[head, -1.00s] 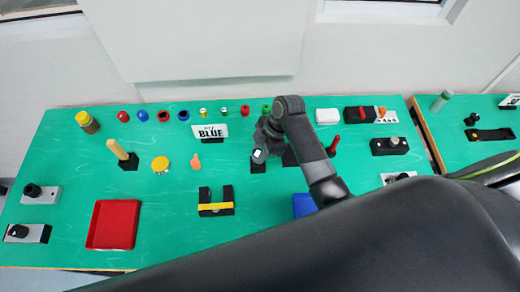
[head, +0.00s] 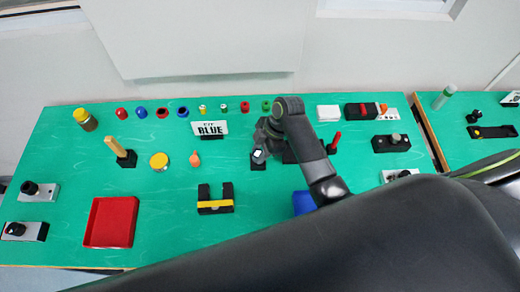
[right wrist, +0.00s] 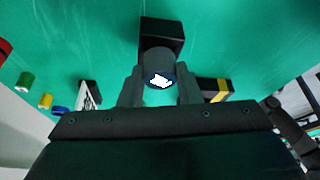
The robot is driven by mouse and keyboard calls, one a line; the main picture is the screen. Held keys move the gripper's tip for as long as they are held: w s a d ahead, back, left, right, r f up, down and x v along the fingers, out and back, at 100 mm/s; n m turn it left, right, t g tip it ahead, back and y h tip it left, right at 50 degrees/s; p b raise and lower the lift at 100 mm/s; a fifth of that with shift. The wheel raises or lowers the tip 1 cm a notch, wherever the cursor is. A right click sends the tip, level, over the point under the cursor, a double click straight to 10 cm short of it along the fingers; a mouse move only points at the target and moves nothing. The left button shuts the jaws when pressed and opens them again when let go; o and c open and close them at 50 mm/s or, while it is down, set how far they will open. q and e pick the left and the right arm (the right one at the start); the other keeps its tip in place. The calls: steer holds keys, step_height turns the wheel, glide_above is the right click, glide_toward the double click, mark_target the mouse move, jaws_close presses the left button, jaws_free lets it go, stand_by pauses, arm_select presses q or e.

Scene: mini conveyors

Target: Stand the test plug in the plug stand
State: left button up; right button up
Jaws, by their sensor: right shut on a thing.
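My right gripper (right wrist: 160,88) is shut on the test plug (right wrist: 160,66), a dark grey cylinder with a white mark on its end, between the two fingers. Just beyond the plug in the right wrist view is a black block, likely the plug stand (right wrist: 163,28). The plug overlaps it, so I cannot tell whether it is in it or above it. In the head view my right gripper (head: 262,145) is right of the sign, with the plug's pale end (head: 259,155) showing and the black block (head: 257,167) just below. My left gripper is not in view.
The FIT BLUE sign (head: 209,128) stands left of my right gripper. A black holder with a yellow bar (head: 215,204) and a red tray (head: 112,222) lie nearer. A red peg (head: 335,139) stands to the right.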

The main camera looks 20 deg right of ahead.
steer(key=shift+f, duration=0.25)
steer(key=o, duration=1)
steer(key=shift+o, duration=0.2)
steer(key=shift+r, duration=0.1)
steer(key=p+v, duration=0.2)
steer(key=v, duration=1.5)
steer(key=shift+r, duration=0.2)
steer(key=shift+s+f, duration=0.1)
steer(key=shift+s, duration=0.05)
